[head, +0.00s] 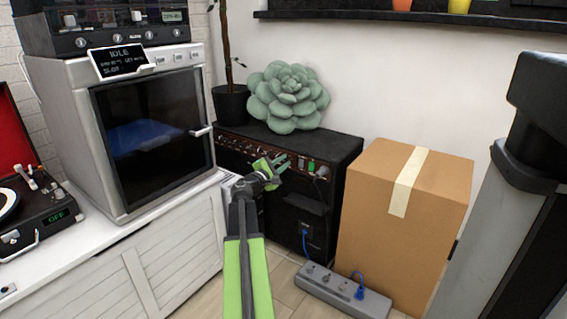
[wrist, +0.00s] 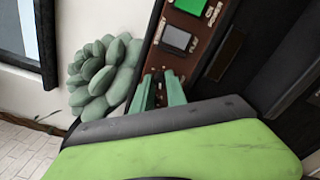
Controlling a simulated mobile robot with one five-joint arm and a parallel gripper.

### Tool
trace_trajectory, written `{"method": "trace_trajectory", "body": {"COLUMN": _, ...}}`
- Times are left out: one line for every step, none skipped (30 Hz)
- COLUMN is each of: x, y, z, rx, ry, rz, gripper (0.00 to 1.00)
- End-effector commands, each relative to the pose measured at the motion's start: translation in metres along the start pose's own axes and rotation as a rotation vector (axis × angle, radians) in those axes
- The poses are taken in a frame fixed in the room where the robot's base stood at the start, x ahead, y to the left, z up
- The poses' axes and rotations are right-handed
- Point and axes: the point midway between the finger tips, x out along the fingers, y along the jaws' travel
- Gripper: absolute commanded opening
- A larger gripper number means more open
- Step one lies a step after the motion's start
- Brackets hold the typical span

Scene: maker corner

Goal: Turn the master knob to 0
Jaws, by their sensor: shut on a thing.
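A black amplifier (head: 335,160) stands on the floor by the wall, with a brown control strip (head: 234,149) along its upper front edge and a row of small knobs. My gripper (head: 282,162) is at the right part of this strip. In the wrist view, the two pale green fingers of my gripper (wrist: 159,88) reach the brown strip (wrist: 160,60) and are shut on a small knob, mostly hidden between them. The knob's pointer and setting cannot be read. A green switch (wrist: 192,6) and a grey switch (wrist: 177,38) sit beside the fingers on the same strip.
A pale green succulent (head: 288,97) and a potted plant (head: 231,103) stand on or behind the amplifier. A cardboard box (head: 440,205) is close on the right, with a grey power strip (head: 335,292) on the floor. A white cabinet (head: 160,265) stands at left.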

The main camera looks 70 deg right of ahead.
Motion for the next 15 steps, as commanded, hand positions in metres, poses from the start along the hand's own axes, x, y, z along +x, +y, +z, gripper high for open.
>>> {"method": "trace_trajectory", "body": {"x": -0.0004, "y": -0.0013, "z": 0.0015, "rx": -0.041, "ry": -0.001, "rz": -0.004, "gripper": 0.0}}
{"method": "trace_trajectory", "body": {"x": -0.0004, "y": -0.0013, "z": 0.0015, "rx": -0.069, "ry": 0.0, "rz": -0.005, "gripper": 0.0}}
{"method": "trace_trajectory", "body": {"x": -0.0004, "y": -0.0013, "z": 0.0016, "rx": -0.107, "ry": 0.001, "rz": -0.005, "gripper": 0.0}}
{"method": "trace_trajectory", "body": {"x": -0.0004, "y": -0.0013, "z": 0.0016, "rx": -0.135, "ry": 0.002, "rz": -0.006, "gripper": 0.0}}
{"method": "trace_trajectory", "body": {"x": -0.0003, "y": -0.0013, "z": 0.0016, "rx": -0.163, "ry": 0.003, "rz": -0.006, "gripper": 0.0}}
{"method": "trace_trajectory", "body": {"x": -0.0003, "y": -0.0013, "z": 0.0016, "rx": -0.201, "ry": 0.004, "rz": -0.007, "gripper": 0.0}}
{"method": "trace_trajectory", "body": {"x": -0.0003, "y": -0.0013, "z": 0.0017, "rx": -0.229, "ry": 0.005, "rz": -0.007, "gripper": 0.0}}
{"method": "trace_trajectory", "body": {"x": -0.0003, "y": -0.0013, "z": 0.0017, "rx": -0.256, "ry": 0.006, "rz": -0.007, "gripper": 0.0}}
{"method": "trace_trajectory", "body": {"x": -0.0003, "y": -0.0014, "z": 0.0018, "rx": -0.293, "ry": 0.007, "rz": -0.008, "gripper": 0.0}}
{"method": "trace_trajectory", "body": {"x": -0.0003, "y": -0.0014, "z": 0.0018, "rx": -0.319, "ry": 0.008, "rz": -0.008, "gripper": 0.0}}
{"method": "trace_trajectory", "body": {"x": -0.0002, "y": -0.0014, "z": 0.0018, "rx": -0.345, "ry": 0.008, "rz": -0.009, "gripper": 0.0}}
{"method": "trace_trajectory", "body": {"x": -0.0002, "y": -0.0014, "z": 0.0018, "rx": -0.379, "ry": 0.009, "rz": -0.009, "gripper": 0.0}}
{"method": "trace_trajectory", "body": {"x": -0.0002, "y": -0.0014, "z": 0.0019, "rx": -0.404, "ry": 0.01, "rz": -0.009, "gripper": 0.0}}
{"method": "trace_trajectory", "body": {"x": -0.0002, "y": -0.0014, "z": 0.0019, "rx": -0.428, "ry": 0.011, "rz": -0.01, "gripper": 0.0}}
{"method": "trace_trajectory", "body": {"x": -0.0002, "y": -0.0014, "z": 0.0019, "rx": -0.459, "ry": 0.012, "rz": -0.01, "gripper": 0.0}}
